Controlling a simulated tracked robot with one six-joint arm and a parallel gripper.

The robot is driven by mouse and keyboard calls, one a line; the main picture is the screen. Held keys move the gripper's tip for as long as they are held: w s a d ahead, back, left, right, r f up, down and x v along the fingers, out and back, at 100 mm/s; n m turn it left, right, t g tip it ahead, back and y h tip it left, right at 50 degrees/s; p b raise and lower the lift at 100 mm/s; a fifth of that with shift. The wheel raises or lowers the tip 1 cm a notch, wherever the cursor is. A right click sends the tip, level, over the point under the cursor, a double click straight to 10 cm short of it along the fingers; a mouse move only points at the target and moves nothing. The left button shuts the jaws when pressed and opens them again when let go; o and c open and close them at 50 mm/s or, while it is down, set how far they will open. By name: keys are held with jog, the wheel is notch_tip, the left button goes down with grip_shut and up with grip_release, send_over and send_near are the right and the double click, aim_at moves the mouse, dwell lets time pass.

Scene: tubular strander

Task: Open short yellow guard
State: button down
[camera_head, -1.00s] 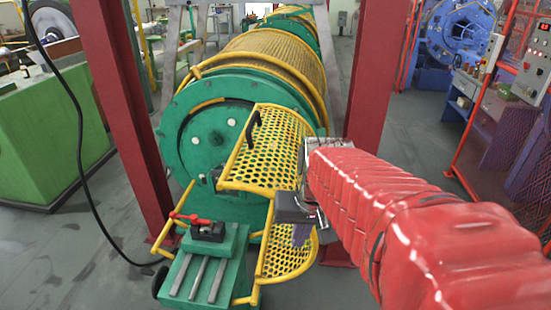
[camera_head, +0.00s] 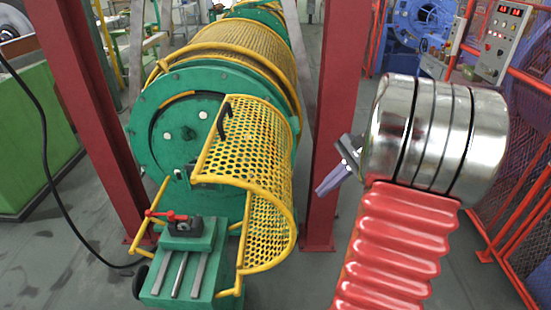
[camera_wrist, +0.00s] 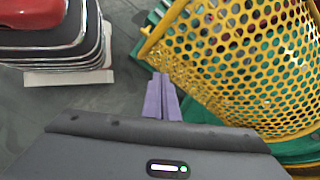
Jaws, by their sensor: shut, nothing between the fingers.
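The short yellow guard (camera_head: 245,150) is a curved sheet of yellow mesh in front of the green end of the strander (camera_head: 160,125). Its black handle (camera_head: 224,120) sits at the upper left edge. My gripper (camera_head: 335,181), with purple fingers, is to the right of the guard, apart from it, in front of a red post. In the wrist view the guard (camera_wrist: 235,60) fills the upper right. My fingers (camera_wrist: 161,98) show shut and empty, just left of its lower edge in that picture. The handle is not visible there.
A green carriage with a red-handled clamp (camera_head: 180,226) stands low in front of the strander. Red posts (camera_head: 335,110) and (camera_head: 90,120) flank it. A control panel (camera_head: 505,40) and red mesh fence are at right.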

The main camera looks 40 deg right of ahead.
jog(key=w+d+r+m+t+y, duration=0.3)
jog(key=r+m, duration=0.3)
jog(key=r, duration=0.3)
jog(key=shift+w+y, duration=0.4)
send_near(270, 165)
jog(key=f, duration=0.1)
jog(key=a+f, duration=0.1)
jog(key=f, duration=0.1)
jog(key=w+f, duration=0.1)
jog(key=shift+w+a+f, duration=0.1)
jog(key=shift+a+f, duration=0.05)
jog(key=shift+a, duration=0.25)
jog(key=shift+w+a+r, duration=0.2)
jog(key=shift+w+a, duration=0.25)
jog(key=shift+a, duration=0.1)
jog(key=shift+w+a+r, duration=0.25)
jog(key=shift+w+a, duration=0.15)
jog(key=shift+a, duration=0.15)
jog(key=shift+w+a, duration=0.2)
jog(key=shift+r, duration=0.1)
